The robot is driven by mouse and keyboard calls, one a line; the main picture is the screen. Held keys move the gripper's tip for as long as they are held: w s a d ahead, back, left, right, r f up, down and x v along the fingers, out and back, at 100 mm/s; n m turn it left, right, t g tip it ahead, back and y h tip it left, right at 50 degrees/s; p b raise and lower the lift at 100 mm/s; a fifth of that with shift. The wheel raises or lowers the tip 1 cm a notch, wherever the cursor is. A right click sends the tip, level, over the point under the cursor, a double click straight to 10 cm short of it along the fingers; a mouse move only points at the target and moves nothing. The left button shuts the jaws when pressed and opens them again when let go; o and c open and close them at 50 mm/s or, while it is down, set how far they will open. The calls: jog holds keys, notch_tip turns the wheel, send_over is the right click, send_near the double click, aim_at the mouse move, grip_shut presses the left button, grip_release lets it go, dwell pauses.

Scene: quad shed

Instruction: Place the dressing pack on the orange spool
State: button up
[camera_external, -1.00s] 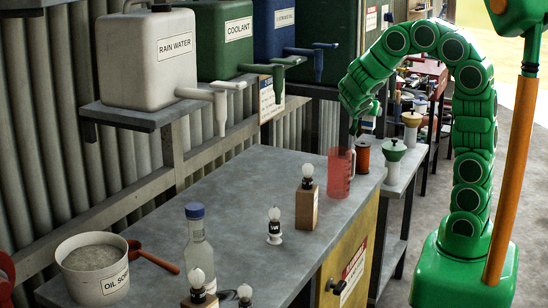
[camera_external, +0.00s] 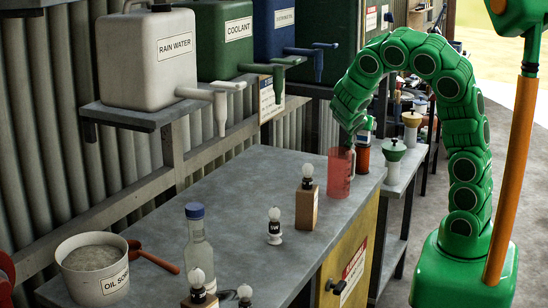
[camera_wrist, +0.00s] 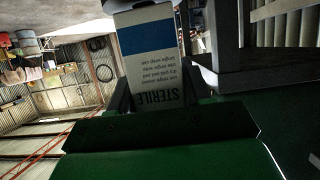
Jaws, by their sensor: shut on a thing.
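My gripper (camera_wrist: 150,98) is shut on the dressing pack (camera_wrist: 160,68), a white box with a blue band and the word STERILE, upside down in the wrist view. In the external view my gripper (camera_external: 349,136) is small and points down just behind the red translucent jug (camera_external: 339,173). The pack is hard to make out there. The orange spool (camera_external: 362,158) stands behind and right of the jug, partly hidden by it. My gripper is above and slightly left of the spool in the picture; I cannot tell the gap.
A green spool (camera_external: 393,151) and a pale-yellow one (camera_external: 411,120) stand right of the orange spool. Bulbs on holders, a bottle (camera_external: 197,240) and a bucket (camera_external: 93,268) stand on the grey bench (camera_external: 150,217). Labelled tanks with taps hang over its back edge.

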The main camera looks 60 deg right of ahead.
jog(key=shift+f, duration=0.15)
jog(key=o, duration=1)
jog(key=shift+f, duration=0.1)
jog(key=shift+a+r, duration=0.1)
jog(key=shift+r, duration=0.1)
jog(key=shift+v, duration=1.5)
jog(key=shift+r, duration=3.5)
